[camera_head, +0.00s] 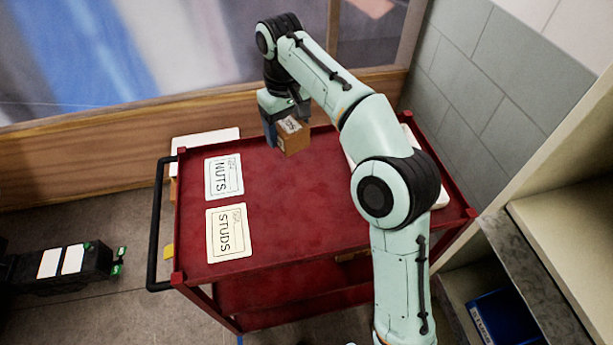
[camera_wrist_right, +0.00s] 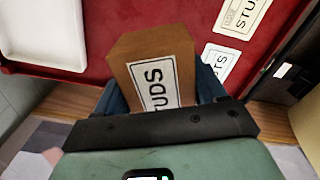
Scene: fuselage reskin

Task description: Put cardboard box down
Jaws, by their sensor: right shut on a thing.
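The small brown cardboard box (camera_head: 295,142) is in my right gripper (camera_head: 283,123), over the far part of the red cart's top (camera_head: 300,200). In the right wrist view the box (camera_wrist_right: 135,48) sits between the two blue fingers (camera_wrist_right: 155,98), with a white label reading "UDS" in view and the rest cut off. I cannot tell how high the box is above the cart. A white STUDS card (camera_head: 228,232) and a white NUTS card (camera_head: 223,177) lie on the cart's left side, left of the box. My left gripper is not seen.
A white tray (camera_wrist_right: 45,35) lies on the cart, mostly behind my right arm in the head view. The cart has a black handle (camera_head: 158,225) at its left. A shelf with a blue bin (camera_head: 503,318) stands at right. The cart's middle is clear.

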